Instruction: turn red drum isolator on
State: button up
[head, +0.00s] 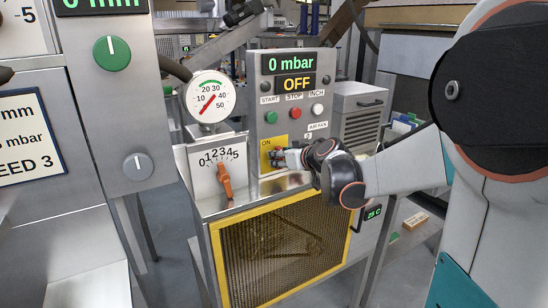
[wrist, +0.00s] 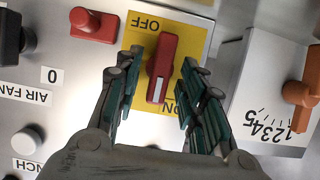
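The red drum isolator handle (wrist: 162,65) stands on a yellow plate (wrist: 127,90) in the wrist view. It lies nearly upright in the picture, with its white-marked end low, by the partly hidden ON label, and its other end near the upside-down OFF label. My gripper (wrist: 158,92) is open, with one finger on each side of the handle and a visible gap on both sides. In the head view my gripper (head: 284,157) is at the yellow plate (head: 266,141) and hides the handle. The panel display (head: 296,83) reads OFF.
An orange lever (head: 225,182) on a numbered scale stands left of the isolator in the head view. START, STOP (head: 294,112) and INCH buttons sit above it. A second red part (wrist: 93,26) is close to the left finger in the wrist view. A yellow-framed mesh guard (head: 215,260) is below.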

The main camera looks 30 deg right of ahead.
jog(key=shift+w, duration=0.1)
grip_shut()
